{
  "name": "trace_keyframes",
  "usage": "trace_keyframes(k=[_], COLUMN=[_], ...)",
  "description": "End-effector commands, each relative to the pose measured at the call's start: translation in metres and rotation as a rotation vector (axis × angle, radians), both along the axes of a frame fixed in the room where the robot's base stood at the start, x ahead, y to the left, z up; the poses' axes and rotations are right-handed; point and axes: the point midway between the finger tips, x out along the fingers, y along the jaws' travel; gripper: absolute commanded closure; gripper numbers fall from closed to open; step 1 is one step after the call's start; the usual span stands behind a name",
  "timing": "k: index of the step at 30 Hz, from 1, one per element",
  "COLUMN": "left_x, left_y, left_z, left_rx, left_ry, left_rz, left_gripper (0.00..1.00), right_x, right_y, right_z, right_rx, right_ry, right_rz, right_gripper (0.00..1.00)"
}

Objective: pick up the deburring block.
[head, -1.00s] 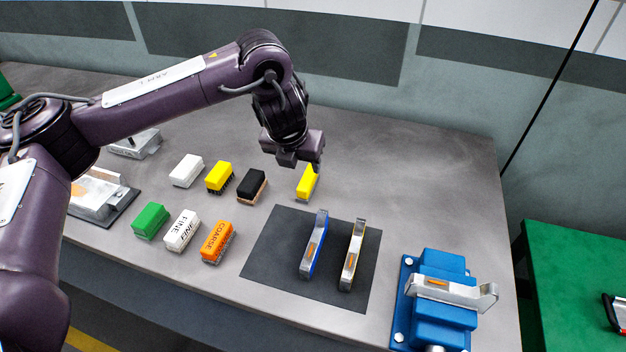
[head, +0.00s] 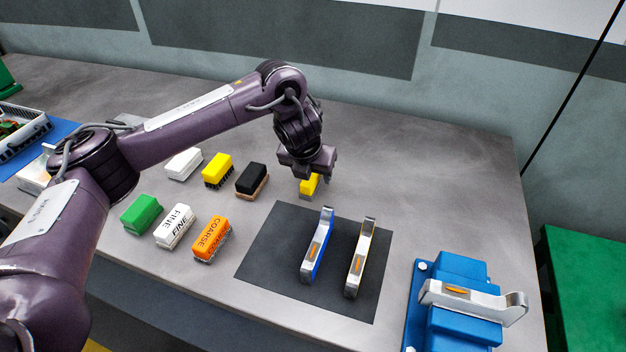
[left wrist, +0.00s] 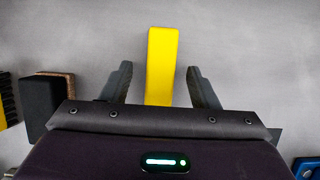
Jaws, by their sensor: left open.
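A plain yellow block (head: 310,185) with a grey lower part stands on the grey bench behind the dark mat; no label on it shows, so I cannot confirm that it is the deburring block. My left gripper (head: 314,180) is right over it and hides part of it. In the left wrist view the yellow block (left wrist: 162,65) lies between the two spread fingers of my left gripper (left wrist: 162,85), with a gap on each side. The left gripper is open and holds nothing. My right gripper is not in view.
Left of the gripper are a black block (head: 252,180), a yellow bristled brush (head: 217,169), and white, green, FINE and COARSE (head: 211,238) blocks. Two metal brackets (head: 317,250) lie on the dark mat (head: 270,250). A blue fixture (head: 455,300) holds another bracket at right. The back right bench is clear.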

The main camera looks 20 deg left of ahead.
Motion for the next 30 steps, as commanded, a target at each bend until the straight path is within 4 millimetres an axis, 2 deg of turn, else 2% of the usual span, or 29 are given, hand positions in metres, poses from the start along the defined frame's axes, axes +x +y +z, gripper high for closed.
trace_keyframes(k=[5,30], left_x=[0.005,0.005], left_y=[0.000,0.000], left_z=[-0.008,-0.013], left_rx=[-0.001,0.000], left_ry=[-0.003,-0.003], left_rz=[0.001,0.001], left_gripper=[0.45,0.45], right_x=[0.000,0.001], right_y=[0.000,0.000], right_z=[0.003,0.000], right_rx=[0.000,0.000], right_ry=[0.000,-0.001], right_rz=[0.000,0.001], right_gripper=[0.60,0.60])
